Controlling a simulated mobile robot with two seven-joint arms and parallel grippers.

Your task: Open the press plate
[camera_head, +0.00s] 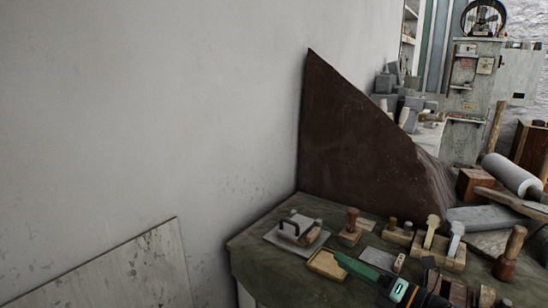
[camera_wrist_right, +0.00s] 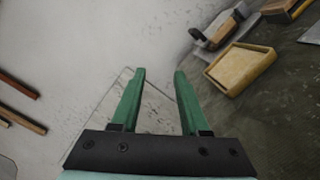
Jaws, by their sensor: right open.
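A pale flat plate (camera_head: 275,236) with a dark curved handle and a block lies at the near left of the green-topped workbench (camera_head: 262,268); it looks like the press plate. Part of a similar handled piece (camera_wrist_right: 213,35) shows at the top of the right wrist view. My right gripper (camera_head: 340,257) has green fingers and is over the bench, right of and nearer than the plate, apart from it. In the wrist view its fingers (camera_wrist_right: 160,74) are spread with nothing between them. My left gripper is not in view.
A shallow wooden tray (camera_head: 324,264) lies close to my right gripper and shows in the wrist view (camera_wrist_right: 240,68). Wooden-handled stamps (camera_head: 350,228) and mallets (camera_head: 432,232) crowd the bench to the right. A dark brown slanted panel (camera_head: 350,150) stands behind. The plain wall (camera_head: 150,110) borders the left.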

